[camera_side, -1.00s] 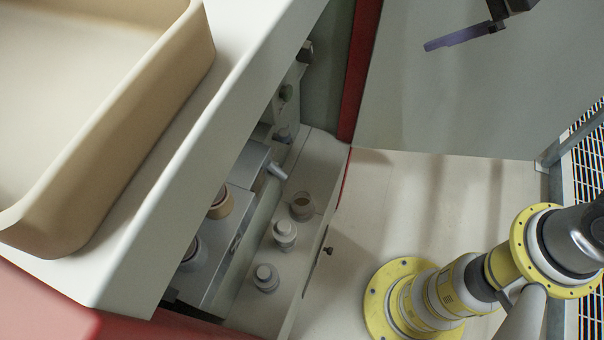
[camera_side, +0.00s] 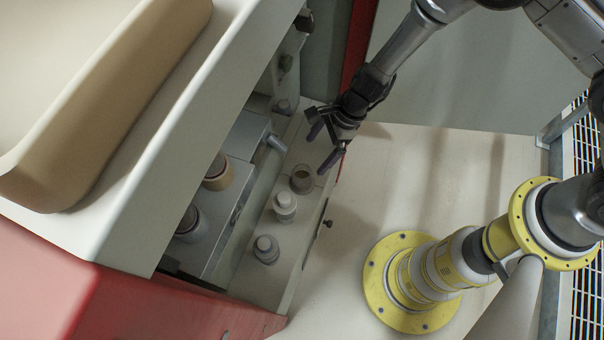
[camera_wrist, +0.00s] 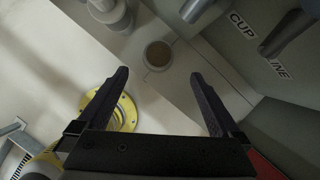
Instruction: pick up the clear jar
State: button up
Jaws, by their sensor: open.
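The clear jar (camera_side: 302,179) stands upright on the pale ledge, the farthest of three vessels in a row. It looks open-topped, with a brownish inside. In the wrist view the jar (camera_wrist: 158,55) lies ahead of the fingertips, roughly centred between them. My gripper (camera_side: 318,153) is open and empty, just above and beside the jar in the side view. In the wrist view my gripper (camera_wrist: 159,76) shows both dark fingers spread wide, with nothing between them. No contact with the jar is visible.
A white lidded jar (camera_side: 284,206) and a grey-capped jar (camera_side: 266,249) stand nearer along the ledge. A grey machine block (camera_side: 231,190) with spouts borders the ledge on the left.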

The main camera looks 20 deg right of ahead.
aim_at(302, 172)
jog(key=x, duration=1.3)
jog(key=shift+a, duration=0.15)
jog(key=c, duration=1.5)
jog(key=shift+r, duration=0.1)
jog(key=shift+c, duration=0.2)
